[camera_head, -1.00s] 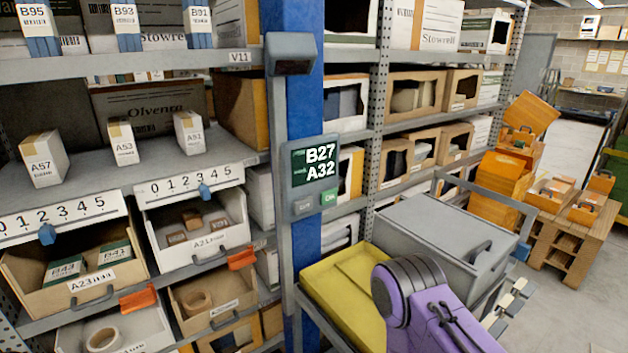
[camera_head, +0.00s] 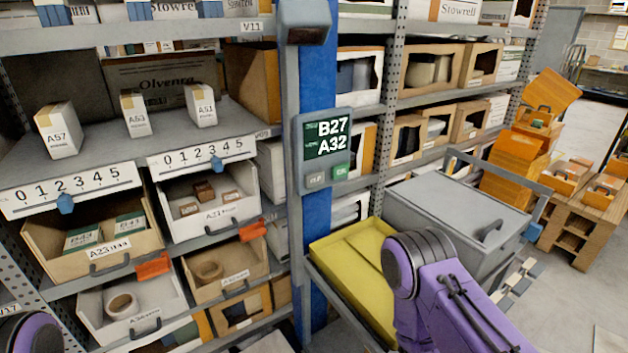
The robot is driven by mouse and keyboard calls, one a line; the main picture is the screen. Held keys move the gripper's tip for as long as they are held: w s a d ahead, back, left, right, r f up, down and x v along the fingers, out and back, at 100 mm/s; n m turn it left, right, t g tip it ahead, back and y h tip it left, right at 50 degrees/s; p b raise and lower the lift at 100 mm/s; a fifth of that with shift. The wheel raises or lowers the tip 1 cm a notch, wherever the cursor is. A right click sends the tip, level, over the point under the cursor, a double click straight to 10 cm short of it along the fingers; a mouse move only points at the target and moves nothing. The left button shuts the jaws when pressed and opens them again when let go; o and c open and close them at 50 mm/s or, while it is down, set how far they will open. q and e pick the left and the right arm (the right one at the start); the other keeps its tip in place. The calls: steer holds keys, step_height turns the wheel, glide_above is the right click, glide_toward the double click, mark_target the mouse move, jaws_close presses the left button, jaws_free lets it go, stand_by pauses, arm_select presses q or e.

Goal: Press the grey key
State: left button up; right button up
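The grey key (camera_head: 317,180) is on the lower left of a small panel (camera_head: 325,118) fixed to the blue rack post. A green key (camera_head: 341,172) sits just right of it. The panel's dark green screen (camera_head: 325,138) reads B27 and A32. A purple and grey link of my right arm stands at the lower right, apart from the panel. A bit of my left arm shows at the lower left corner. Neither gripper is in the picture.
Shelves on the left hold bins, small white boxes and number strips with blue sliders (camera_head: 65,203). A yellow tray (camera_head: 352,270) and a grey lidded box (camera_head: 455,215) stand below and right of the panel. Orange boxes (camera_head: 510,170) stand farther right. Open floor shows at the right.

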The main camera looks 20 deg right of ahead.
jaws_close()
stand_by(0.4)
stand_by(0.9)
